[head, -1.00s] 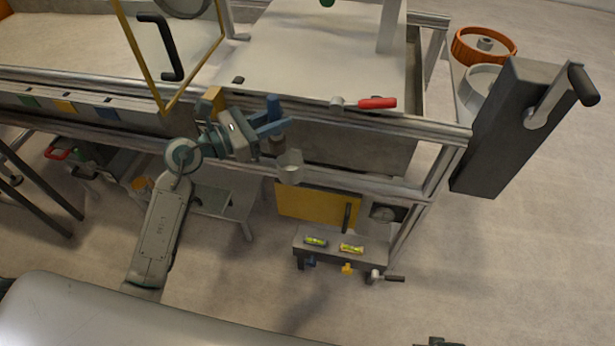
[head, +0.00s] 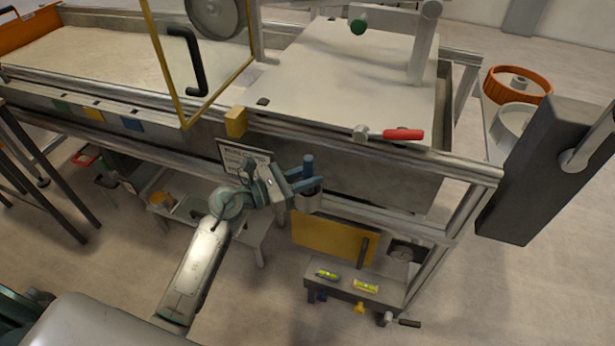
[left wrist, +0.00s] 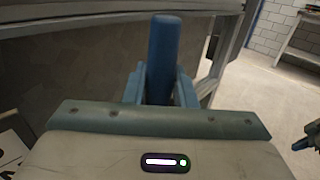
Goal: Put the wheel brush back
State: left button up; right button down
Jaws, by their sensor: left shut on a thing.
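The wheel brush shows as an upright blue handle (head: 308,163) in the head view, and it also stands mid-picture in the left wrist view (left wrist: 164,60). My left gripper (head: 303,181) is shut on this handle, with one finger on each side. A pale grey cup-shaped holder (head: 308,202) on the frame's front side is directly below the gripper. The brush's lower end is hidden, and I cannot tell whether it rests in the holder. Part of what looks like my right gripper (left wrist: 308,138) shows at the right edge of the left wrist view; its opening is unclear.
The sandbed's front rail (head: 330,141) runs above the gripper, with a red-handled lever (head: 403,134) on it. A dark box (head: 540,172) with a crank stands right.

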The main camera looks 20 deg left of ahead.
pick_arm(q)
jog(key=shift+f, duration=0.15)
jog(key=o, duration=1)
pick_arm(e)
jog(key=shift+w+r, duration=0.1)
jog(key=shift+r, duration=0.4)
